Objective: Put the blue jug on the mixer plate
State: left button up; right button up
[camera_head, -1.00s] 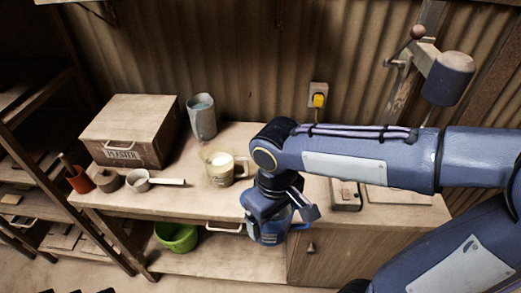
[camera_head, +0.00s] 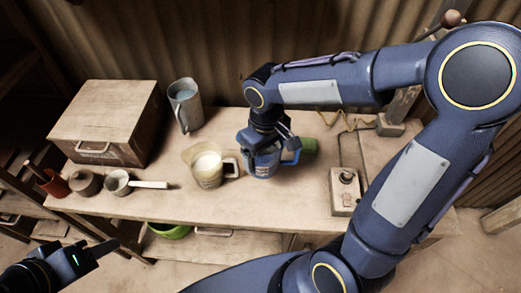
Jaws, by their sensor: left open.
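The blue jug (camera_head: 262,163) is over the middle of the bench, right of the cream measuring jug, with its handle to the right. My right gripper (camera_head: 268,140) comes down on it from above and is shut on its upper part; the fingers are partly hidden. I cannot tell whether the jug's bottom touches the bench. My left gripper (camera_head: 104,250) is at the lower left, in front of the bench, open and empty.
A cream jug (camera_head: 207,167) stands close left of the blue jug. A grey jug (camera_head: 186,106), a wooden box (camera_head: 108,121) and a small pan (camera_head: 118,182) are farther left. A green object (camera_head: 308,146) is behind the blue jug. A knobbed box (camera_head: 344,191) is to the right.

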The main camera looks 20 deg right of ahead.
jog(key=shift+w+d+f+p, duration=0.25)
jog(key=shift+w+f, duration=0.8)
jog(key=shift+f, duration=0.55)
jog(key=shift+w+d+f+p, duration=0.25)
jog(key=shift+w+f, duration=0.8)
jog(key=shift+f, duration=0.55)
jog(key=shift+w+d+f+p, duration=0.25)
jog(key=shift+w+f, duration=0.8)
jog(key=shift+f, duration=0.55)
jog(key=shift+f, duration=0.1)
jog(key=o, duration=1)
jog(key=shift+f, duration=0.1)
jog(key=shift+o, duration=1.3)
